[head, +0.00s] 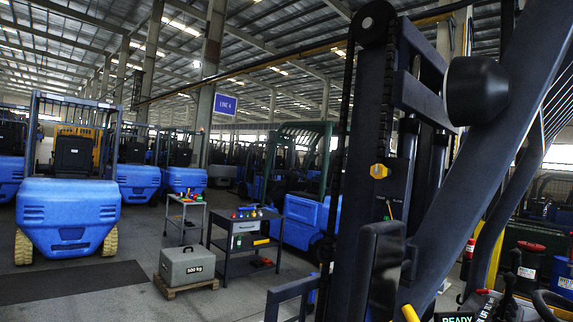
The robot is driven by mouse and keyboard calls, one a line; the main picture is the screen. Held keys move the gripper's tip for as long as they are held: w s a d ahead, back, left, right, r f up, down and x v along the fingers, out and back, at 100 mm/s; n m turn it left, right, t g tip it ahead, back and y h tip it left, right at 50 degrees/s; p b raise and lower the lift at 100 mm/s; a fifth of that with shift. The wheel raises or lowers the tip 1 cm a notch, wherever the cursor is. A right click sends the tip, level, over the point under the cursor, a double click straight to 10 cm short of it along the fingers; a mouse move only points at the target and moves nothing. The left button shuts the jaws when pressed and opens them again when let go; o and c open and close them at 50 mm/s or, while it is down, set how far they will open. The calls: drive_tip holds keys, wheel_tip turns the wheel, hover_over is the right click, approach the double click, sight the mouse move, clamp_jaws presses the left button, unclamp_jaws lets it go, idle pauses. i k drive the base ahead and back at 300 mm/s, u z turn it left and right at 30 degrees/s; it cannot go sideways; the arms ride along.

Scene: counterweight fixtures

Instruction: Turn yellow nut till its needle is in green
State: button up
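A yellow nut (379,171) sits on the dark upright mast (372,130) right of centre. A dark plate lies behind the nut. Just below the nut is a small thin green mark (389,209). It is too small to tell whether this is the needle or the green zone, so I cannot read the needle's position. I cannot make out my gripper in this view, and nothing is seen touching the nut.
A dark slanting beam (490,160) and a black rounded part (476,91) stand right of the mast. A grey 500 kg weight (187,266) on a pallet, a tool cart (243,240) and blue forklifts (68,208) stand left. Open floor lies at lower left.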

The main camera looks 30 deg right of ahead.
sight(378, 171)
drive_tip(key=u, duration=0.2)
drive_tip(key=i, duration=1.3)
drive_tip(key=z, duration=0.55)
drive_tip(key=i, duration=0.65)
drive_tip(key=z, duration=0.55)
